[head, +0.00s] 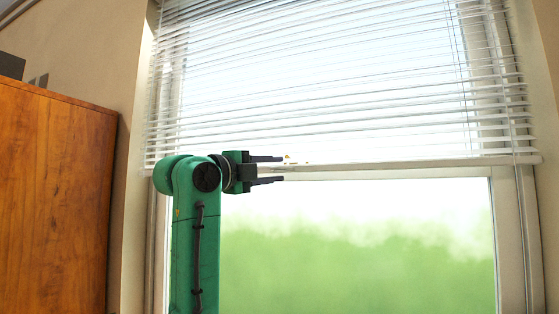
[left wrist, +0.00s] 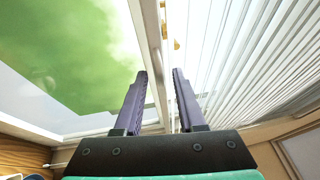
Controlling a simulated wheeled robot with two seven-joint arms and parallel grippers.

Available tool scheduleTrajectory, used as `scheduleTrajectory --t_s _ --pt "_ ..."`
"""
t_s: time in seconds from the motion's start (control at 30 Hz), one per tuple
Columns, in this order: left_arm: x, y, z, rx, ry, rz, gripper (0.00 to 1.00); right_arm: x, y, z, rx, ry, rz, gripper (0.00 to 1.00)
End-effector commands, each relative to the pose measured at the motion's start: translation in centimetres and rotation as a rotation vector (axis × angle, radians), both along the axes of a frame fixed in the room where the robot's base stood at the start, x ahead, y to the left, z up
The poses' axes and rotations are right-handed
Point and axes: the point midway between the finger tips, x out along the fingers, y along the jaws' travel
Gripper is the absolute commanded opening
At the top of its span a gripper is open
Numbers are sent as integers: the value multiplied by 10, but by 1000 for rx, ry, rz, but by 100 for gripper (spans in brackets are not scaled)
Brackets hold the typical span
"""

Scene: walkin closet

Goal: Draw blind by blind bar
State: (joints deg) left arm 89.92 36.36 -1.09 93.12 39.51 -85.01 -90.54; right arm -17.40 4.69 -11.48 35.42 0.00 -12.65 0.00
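The white slatted blind (head: 330,95) covers the upper part of the window. Its bottom bar (head: 400,167) runs across the window near mid-height, with small brass-coloured bits on it near the gripper. My left gripper (head: 282,169) is open, with its fingers pointing right, one above and one below the bar's level. In the left wrist view the two dark fingers (left wrist: 160,74) stand apart, and the blind's slats (left wrist: 245,50) fill the right side. I cannot tell whether the fingers touch the bar. My right gripper is not in view.
A wooden cabinet (head: 55,200) stands at the left, close to my left arm. The window pane (head: 370,255) below the bar is uncovered, with blurred green outside. The space right of the gripper along the window is clear.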

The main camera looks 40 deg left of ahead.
Motion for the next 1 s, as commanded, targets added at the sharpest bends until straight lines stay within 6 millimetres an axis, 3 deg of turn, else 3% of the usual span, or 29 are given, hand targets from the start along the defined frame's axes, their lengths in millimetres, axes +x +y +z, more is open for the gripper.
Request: scheduleTrajectory --t_s 0.13,0.4,0.5,1.0 --pt "18 -1 4 -1 1 0 39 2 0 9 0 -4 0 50" --pt "21 -1 2 0 -1 1 39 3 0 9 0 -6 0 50" --pt "21 -1 2 0 -1 1 1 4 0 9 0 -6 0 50" --pt "21 -1 2 1 -1 0 0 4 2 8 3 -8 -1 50"
